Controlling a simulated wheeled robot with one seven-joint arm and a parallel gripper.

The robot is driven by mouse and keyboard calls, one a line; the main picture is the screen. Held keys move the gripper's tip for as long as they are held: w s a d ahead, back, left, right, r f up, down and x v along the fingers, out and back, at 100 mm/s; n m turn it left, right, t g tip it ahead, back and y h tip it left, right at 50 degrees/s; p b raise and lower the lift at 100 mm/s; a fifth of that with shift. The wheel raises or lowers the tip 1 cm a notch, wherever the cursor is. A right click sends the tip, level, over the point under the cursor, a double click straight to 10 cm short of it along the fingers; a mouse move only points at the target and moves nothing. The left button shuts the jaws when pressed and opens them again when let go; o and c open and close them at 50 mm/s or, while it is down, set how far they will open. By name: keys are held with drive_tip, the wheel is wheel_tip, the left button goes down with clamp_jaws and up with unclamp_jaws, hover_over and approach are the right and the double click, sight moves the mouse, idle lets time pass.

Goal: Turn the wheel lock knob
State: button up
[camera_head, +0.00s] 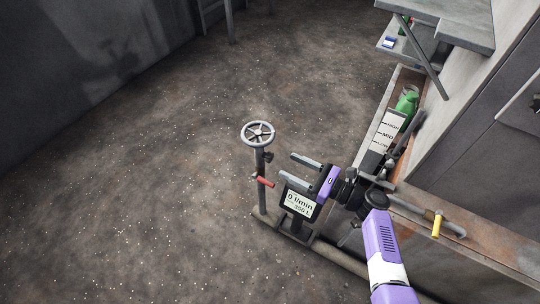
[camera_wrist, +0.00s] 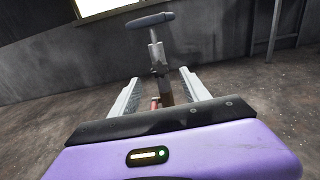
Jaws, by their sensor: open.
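A grey handwheel (camera_head: 258,133) with spokes tops an upright post (camera_head: 261,200). A small dark knob (camera_head: 268,157) sits on the right side of the post, just below the wheel; I take it for the lock knob. A red handle (camera_head: 265,182) sticks out lower down. My gripper (camera_head: 285,167) is open, to the right of the post, its fingers pointing left toward the knob, apart from it. In the wrist view the wheel (camera_wrist: 150,19) shows nearly edge-on above my spread fingers (camera_wrist: 160,76). A red part (camera_wrist: 154,103) shows between them, and the knob is hard to make out.
A meter display (camera_head: 300,203) stands below my gripper. A pipe (camera_head: 345,262) runs along the floor beside the bench. A yellow-handled valve (camera_head: 436,224) and a green bottle (camera_head: 407,101) are to the right. The floor left of the post is clear.

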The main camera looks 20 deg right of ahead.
sight(272, 158)
drive_tip(key=shift+w+a, duration=0.4)
drive_tip(key=shift+a, duration=0.05)
drive_tip(key=b+x, duration=0.1)
drive_tip(key=x, duration=0.5)
drive_tip(key=shift+w+a+b, duration=0.2)
drive_tip(key=shift+w+b, duration=0.05)
drive_tip(key=shift+b, duration=0.1)
drive_tip(key=shift+c, duration=0.2)
clamp_jaws()
drive_tip(key=shift+f+n+b, duration=0.15)
drive_tip(key=shift+n+b, duration=0.2)
drive_tip(key=shift+n, duration=0.35)
